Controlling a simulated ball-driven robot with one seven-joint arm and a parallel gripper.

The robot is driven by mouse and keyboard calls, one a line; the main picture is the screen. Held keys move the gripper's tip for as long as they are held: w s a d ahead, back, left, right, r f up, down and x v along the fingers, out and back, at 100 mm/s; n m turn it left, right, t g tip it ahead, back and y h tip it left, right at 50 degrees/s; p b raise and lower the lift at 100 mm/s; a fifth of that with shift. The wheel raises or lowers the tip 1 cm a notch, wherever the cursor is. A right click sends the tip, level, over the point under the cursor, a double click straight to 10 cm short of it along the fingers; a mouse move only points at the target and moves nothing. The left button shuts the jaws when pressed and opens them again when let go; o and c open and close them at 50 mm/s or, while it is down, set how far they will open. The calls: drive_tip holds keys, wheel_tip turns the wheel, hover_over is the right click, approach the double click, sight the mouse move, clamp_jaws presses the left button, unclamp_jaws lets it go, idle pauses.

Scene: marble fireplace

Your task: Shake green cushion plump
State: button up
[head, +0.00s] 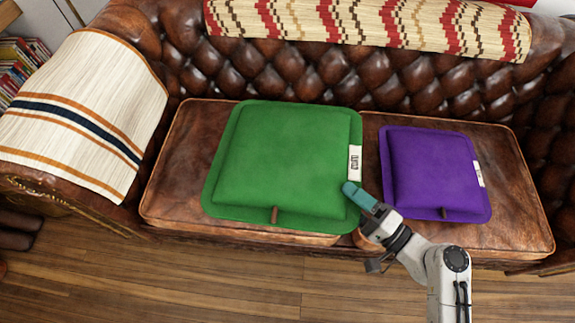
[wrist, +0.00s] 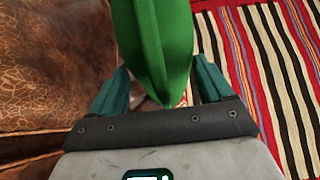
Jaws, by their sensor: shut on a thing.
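The green cushion (head: 285,160) is large and square, with a white label on its right edge and a brown tab at its front edge. It lies over the left part of the brown leather sofa seat (head: 168,185). My gripper (head: 357,193), with teal fingers, is at the cushion's lower right edge. In the wrist view, the green cushion (wrist: 160,40) stands edge-on between the fingers of my gripper (wrist: 160,85), which is shut on it. The exact contact is partly hidden.
A purple cushion (head: 430,172) lies on the seat just right of my gripper. A striped cream throw (head: 85,112) covers the left armrest, and a patterned throw (head: 370,25) hangs over the backrest. Wooden floor (head: 200,270) is clear in front. A red striped textile (wrist: 265,70) shows in the wrist view.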

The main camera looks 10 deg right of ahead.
wheel_tip(320, 180, down, 4)
drive_tip(key=shift+r+b, duration=0.15)
drive_tip(key=shift+b, duration=0.9)
wheel_tip(320, 180, up, 8)
drive_tip(key=p, duration=0.6)
drive_tip(key=shift+f, duration=0.25)
wheel_tip(320, 180, down, 7)
drive_tip(key=b, duration=0.5)
drive_tip(key=shift+f+b, duration=0.15)
drive_tip(key=shift+b, duration=0.25)
